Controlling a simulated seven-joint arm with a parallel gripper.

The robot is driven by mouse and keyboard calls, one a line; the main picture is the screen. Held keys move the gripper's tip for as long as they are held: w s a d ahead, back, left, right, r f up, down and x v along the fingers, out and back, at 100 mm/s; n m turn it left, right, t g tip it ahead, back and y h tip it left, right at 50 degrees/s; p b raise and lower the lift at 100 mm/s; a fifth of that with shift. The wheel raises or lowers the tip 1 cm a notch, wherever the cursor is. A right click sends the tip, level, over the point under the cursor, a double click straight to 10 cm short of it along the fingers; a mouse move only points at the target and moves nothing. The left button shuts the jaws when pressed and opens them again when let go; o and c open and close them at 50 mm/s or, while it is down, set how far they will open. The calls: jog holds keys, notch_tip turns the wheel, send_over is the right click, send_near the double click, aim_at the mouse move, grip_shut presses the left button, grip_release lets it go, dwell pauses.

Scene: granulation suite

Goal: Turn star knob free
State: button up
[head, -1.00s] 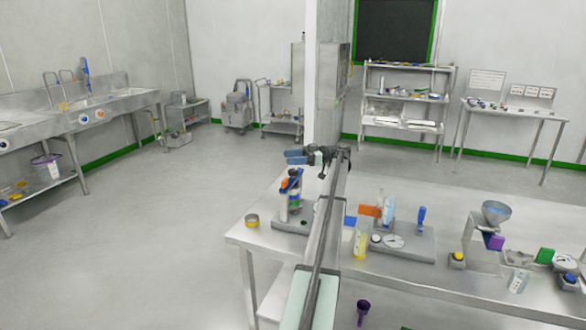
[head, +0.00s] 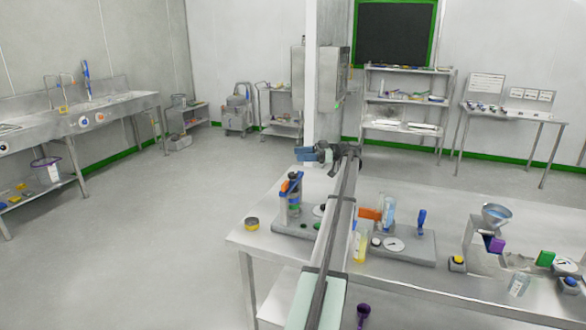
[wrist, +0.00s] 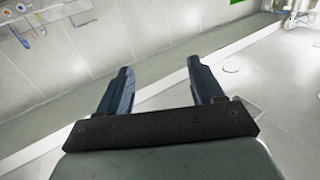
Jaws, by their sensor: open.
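My gripper (head: 308,154) is open and empty, raised above the far left end of the steel bench. In the wrist view its two dark blue fingers (wrist: 160,68) are apart with only wall and floor behind them. I cannot make out a star knob for certain in either view.
The bench (head: 262,237) also holds a yellow-topped round container (head: 251,223), a grey base with a white dial (head: 394,244), a yellow bottle (head: 361,246) and a funnel stand (head: 496,217). A purple object (head: 363,311) is below. Floor to the left is clear.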

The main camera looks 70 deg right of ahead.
jog(key=s+a+f+m+h, duration=0.1)
jog(key=s+a+f+m, duration=0.1)
jog(key=s+a+f, duration=0.4)
jog(key=m+h, duration=0.8)
jog(key=h, duration=0.7)
send_near(297, 176)
jog(key=shift+t, duration=0.4)
jog(key=x, duration=1.2)
jog(key=shift+f, duration=0.25)
jog(key=c, duration=0.9)
jog(key=shift+c, duration=0.2)
